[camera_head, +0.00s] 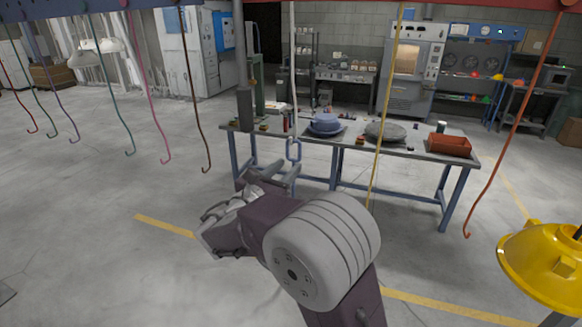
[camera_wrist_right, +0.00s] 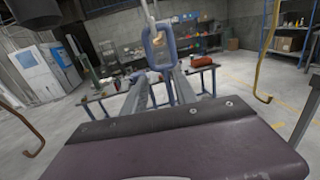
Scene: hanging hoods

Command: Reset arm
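My right gripper (camera_head: 275,174) is in the middle of the head view, at the end of my purple and grey arm. It also shows in the right wrist view (camera_wrist_right: 163,78), with its two grey fingers apart and nothing visibly clamped. A blue oblong ring (camera_head: 293,150) hangs on a pale cord just above the fingers. In the right wrist view the ring (camera_wrist_right: 147,45) is straight ahead at the fingertips; I cannot tell whether it touches them. My left gripper is not in view.
Coloured hooks hang at left, including a brown one (camera_head: 207,150), and an orange one (camera_head: 500,150) at right. Behind stands a workbench (camera_head: 465,160) with a blue hood (camera_head: 325,124), a grey hood (camera_head: 385,132) and a red bin (camera_head: 449,144). A yellow hood (camera_head: 540,260) is at lower right.

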